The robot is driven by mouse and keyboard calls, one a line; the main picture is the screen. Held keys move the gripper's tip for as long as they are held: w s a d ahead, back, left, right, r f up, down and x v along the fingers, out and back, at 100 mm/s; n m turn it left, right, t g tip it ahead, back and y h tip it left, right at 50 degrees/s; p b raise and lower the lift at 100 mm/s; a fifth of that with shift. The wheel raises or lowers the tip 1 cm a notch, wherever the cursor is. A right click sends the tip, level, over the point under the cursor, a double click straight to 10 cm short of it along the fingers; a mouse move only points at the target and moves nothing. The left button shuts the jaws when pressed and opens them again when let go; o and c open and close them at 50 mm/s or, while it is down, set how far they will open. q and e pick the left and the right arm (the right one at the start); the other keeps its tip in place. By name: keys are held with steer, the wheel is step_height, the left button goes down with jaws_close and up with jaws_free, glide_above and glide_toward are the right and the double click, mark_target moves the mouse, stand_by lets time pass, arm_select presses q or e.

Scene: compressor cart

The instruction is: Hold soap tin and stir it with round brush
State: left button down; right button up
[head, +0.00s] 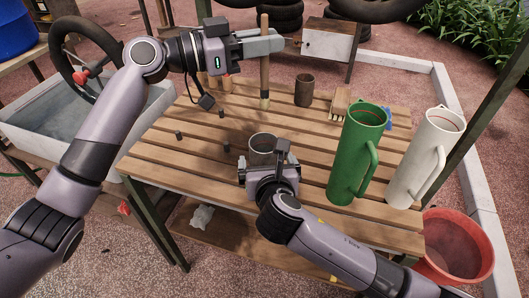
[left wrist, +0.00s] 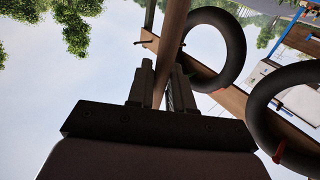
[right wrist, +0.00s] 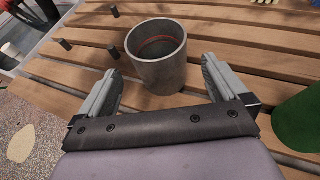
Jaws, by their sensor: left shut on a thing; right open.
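The soap tin (head: 262,146) is a grey open cylinder standing upright on the slatted table. It also shows in the right wrist view (right wrist: 157,62), with a reddish line around its inner wall. My right gripper (right wrist: 160,84) is open, low at the tin's near side; its fingers point toward the tin, one to each side of it, apart from it. The round brush (head: 264,78) has a long wooden handle and hangs upright, bristles down. My left gripper (head: 268,43) is shut on its handle (left wrist: 170,45), behind the tin. I cannot tell whether the bristles touch the table.
A green jug (head: 357,150) and a white jug (head: 424,160) stand right of the tin. A brown cup (head: 304,91) and a wooden brush (head: 340,104) are farther back. Small dark pegs (head: 227,148) stand left of the tin. A basin (head: 60,125) is at left.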

mark_target(263, 147)
steer(key=shift+x, duration=3)
steer(key=c, duration=1.2)
arm_select(q)
steer(key=shift+f, duration=7.25)
